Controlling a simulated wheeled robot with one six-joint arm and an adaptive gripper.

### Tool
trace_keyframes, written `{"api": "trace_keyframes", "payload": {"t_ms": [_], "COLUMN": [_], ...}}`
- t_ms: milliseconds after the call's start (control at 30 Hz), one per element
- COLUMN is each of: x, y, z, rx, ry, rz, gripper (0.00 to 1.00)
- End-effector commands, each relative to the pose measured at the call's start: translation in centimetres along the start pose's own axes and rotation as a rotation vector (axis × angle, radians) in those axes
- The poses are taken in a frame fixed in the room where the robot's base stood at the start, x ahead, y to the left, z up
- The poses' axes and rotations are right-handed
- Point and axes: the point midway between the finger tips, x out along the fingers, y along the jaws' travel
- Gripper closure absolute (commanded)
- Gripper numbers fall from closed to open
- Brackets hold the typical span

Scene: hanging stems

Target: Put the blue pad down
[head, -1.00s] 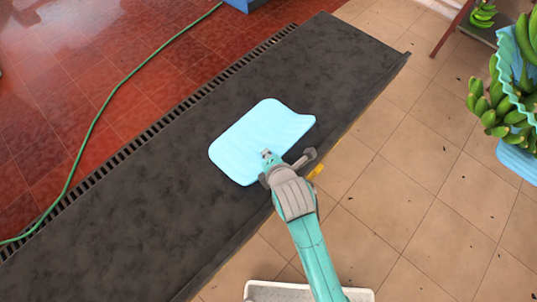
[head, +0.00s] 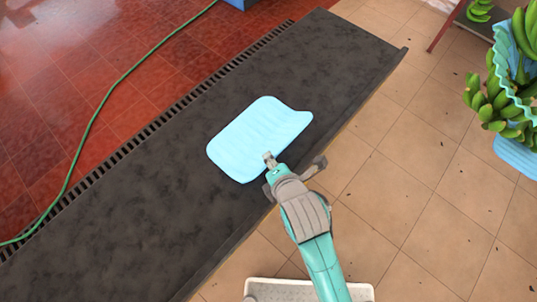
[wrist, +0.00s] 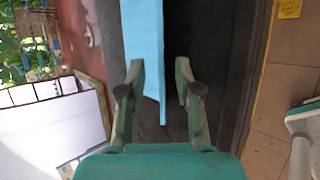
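My gripper (head: 268,160) is at the pad's lower right edge. In the wrist view the fingers (wrist: 160,85) stand apart. The pad (wrist: 142,45) reaches into the gap between them, closer to the left finger, with dark space beside the right finger. Whether the left finger touches the pad cannot be told.
Green bananas hang with blue padding (head: 517,155) at the right. A white crate (head: 280,291) stands at the bottom. A green hose (head: 100,108) crosses the red floor. The bench is bare on both sides of the pad.

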Motion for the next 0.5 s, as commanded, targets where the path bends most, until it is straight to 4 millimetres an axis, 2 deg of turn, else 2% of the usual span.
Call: {"api": "trace_keyframes", "payload": {"t_ms": [100,200,500], "x": [-2.2,-3.5,-4.9], "y": [0.0,0.0,0.0], "z": [0.0,-0.1,0.0], "rx": [0.0,0.0,0.0], "ry": [0.0,0.001,0.001], "rz": [0.002,0.001,0.0], "gripper": [0.67,0.67,0.67]}}
